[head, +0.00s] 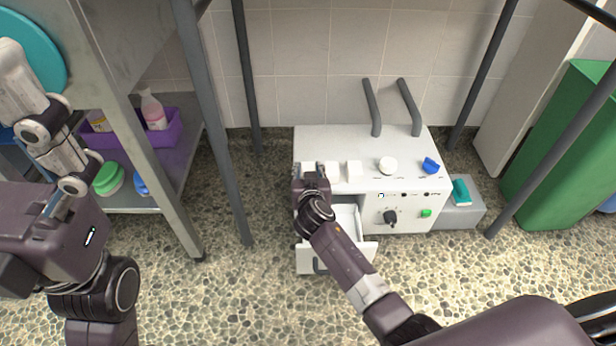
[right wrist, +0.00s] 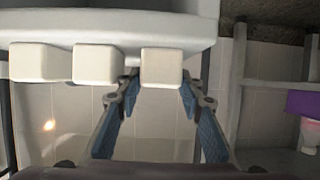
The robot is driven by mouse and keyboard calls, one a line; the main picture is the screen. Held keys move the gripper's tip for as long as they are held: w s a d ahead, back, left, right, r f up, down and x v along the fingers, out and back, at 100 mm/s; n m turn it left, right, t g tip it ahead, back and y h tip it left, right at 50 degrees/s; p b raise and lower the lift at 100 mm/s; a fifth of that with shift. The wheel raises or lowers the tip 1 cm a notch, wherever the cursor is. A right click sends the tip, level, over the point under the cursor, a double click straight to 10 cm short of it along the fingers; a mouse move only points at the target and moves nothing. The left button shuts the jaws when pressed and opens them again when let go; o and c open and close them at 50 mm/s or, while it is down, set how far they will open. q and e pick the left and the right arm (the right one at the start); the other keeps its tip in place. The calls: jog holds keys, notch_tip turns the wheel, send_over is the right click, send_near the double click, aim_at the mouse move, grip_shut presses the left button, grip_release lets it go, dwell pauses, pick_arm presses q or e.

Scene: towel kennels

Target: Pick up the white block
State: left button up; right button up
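Several small white blocks stand in a row along the front edge of a white machine's top (head: 320,140). In the head view, the leftmost white block (head: 308,167) is partly hidden by my right gripper (head: 310,182). In the right wrist view, this white block (right wrist: 161,67) is between the tips of my right gripper (right wrist: 160,86), which is open with gaps to the block. Two other white blocks, a middle one (right wrist: 97,64) and an outer one (right wrist: 40,62), stand beside it. Part of my left arm is at the left of the head view; its finger opening is unclear.
A round white piece (head: 387,165) and a blue piece (head: 431,165) also sit on the machine. An open white drawer (head: 345,219) is below my right gripper. Grey posts (head: 216,125) frame the area. A shelf with a purple bin (head: 180,130) is left, a green bin (head: 570,150) right.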

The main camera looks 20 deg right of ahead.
jog(key=shift+w+f, duration=0.1)
jog(key=shift+w, duration=0.1)
jog(key=shift+c, duration=0.5)
jog(key=c, duration=0.7)
grip_shut()
